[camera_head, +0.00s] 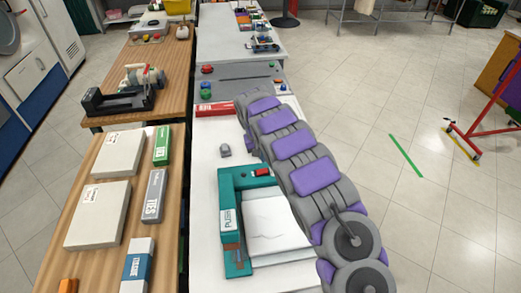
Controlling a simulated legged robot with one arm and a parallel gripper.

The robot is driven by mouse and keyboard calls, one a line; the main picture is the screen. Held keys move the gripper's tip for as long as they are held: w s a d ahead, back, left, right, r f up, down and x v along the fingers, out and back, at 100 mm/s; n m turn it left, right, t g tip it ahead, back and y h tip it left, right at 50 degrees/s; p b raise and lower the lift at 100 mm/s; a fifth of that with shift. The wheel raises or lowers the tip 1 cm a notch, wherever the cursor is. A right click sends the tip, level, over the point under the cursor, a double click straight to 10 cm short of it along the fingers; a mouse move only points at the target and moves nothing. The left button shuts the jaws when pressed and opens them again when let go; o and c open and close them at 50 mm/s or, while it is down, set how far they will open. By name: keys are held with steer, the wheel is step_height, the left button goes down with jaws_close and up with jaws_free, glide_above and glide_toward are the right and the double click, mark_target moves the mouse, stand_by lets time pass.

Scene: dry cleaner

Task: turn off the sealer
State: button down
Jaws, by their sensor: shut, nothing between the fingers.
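A teal machine (231,185) with a red switch (262,172) on its top arm stands on the white counter; it looks like the sealer. Its frame bends around a pale sheet or bag (270,220). I cannot tell from here which way the switch is set. My grey and purple arm reaches from the lower right up past the right side of the machine and covers part of that side. My gripper cannot be made out; the arm's far end is near a red box (214,109).
A small grey object (224,150) lies on the counter behind the machine. At left, a wooden table (60,262) holds white packages (97,213), boxes and a black device (118,100). Open tiled floor lies to the right, with a red wheeled frame (490,110).

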mark_target(267, 172)
steer(key=f, duration=0.2)
steer(key=f+b, duration=0.1)
steer(key=f, duration=0.1)
steer(key=d+f, duration=0.1)
steer(key=f, duration=0.2)
steer(key=shift+w+d, duration=0.1)
steer(key=shift+d+r, duration=0.1)
steer(key=shift+f, duration=0.2)
steer(key=shift+r, duration=0.1)
steer(key=shift+a+r+p, duration=0.2)
steer(key=shift+a+p, duration=0.1)
steer(key=shift+a, duration=0.45)
step_height(267, 172, up, 14)
steer(key=d+p, duration=0.2)
steer(key=p, duration=0.1)
steer(key=shift+w+d+f, duration=0.2)
steer(key=shift+d, duration=0.05)
